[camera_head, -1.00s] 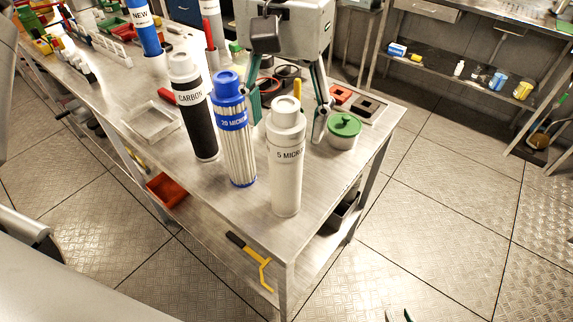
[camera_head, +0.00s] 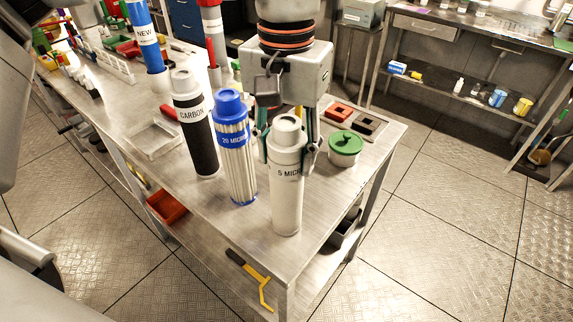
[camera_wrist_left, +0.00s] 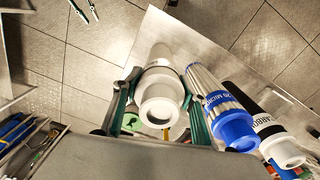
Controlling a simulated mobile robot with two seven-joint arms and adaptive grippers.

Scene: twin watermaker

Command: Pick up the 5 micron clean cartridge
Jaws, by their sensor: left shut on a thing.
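The white 5 micron cartridge (camera_head: 287,205) stands upright at the bench's near corner. Its label is partly covered by a finger. My left gripper (camera_head: 289,150) reaches from behind with a finger on each side of the cartridge's upper part and is shut on it. In the left wrist view the cartridge (camera_wrist_left: 161,88) sits between the green-grey fingers. Its base appears to be on the bench top. My right gripper (camera_wrist_left: 85,12) shows only as two fingertips, apart and empty, over the floor at the top left of the left wrist view.
The blue-capped 20 micron cartridge (camera_head: 235,150) stands close to the left, then the black carbon cartridge (camera_head: 195,135). A green-lidded jar (camera_head: 345,148) is close on the right. A clear tray (camera_head: 152,142) lies farther left. The bench's front edge is near.

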